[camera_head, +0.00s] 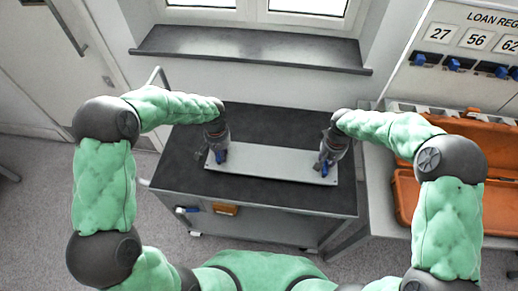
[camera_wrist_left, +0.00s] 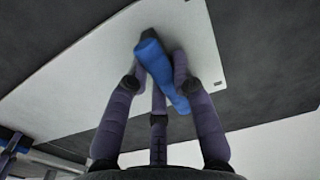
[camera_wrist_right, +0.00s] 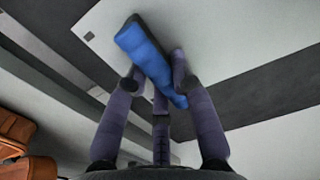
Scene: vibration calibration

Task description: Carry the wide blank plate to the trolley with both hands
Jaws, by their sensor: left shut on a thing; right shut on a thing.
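The wide blank plate (camera_head: 270,163) is a pale, long, flat panel over the dark top of the trolley (camera_head: 270,124). I cannot tell whether it rests on the top or hangs just above it. My left gripper (camera_head: 219,158) is shut on a blue grip (camera_wrist_left: 160,70) at the plate's left end. My right gripper (camera_head: 327,165) is shut on a blue grip (camera_wrist_right: 150,58) at its right end. The plate also shows behind the fingers in the left wrist view (camera_wrist_left: 90,75) and the right wrist view (camera_wrist_right: 215,35).
A window sill (camera_head: 250,50) is behind the trolley. An open orange case (camera_head: 475,135) lies on a pale bench to the right, under a board with numbered tags (camera_head: 475,40). A door (camera_head: 50,60) is at the left. Grey floor shows at the lower left.

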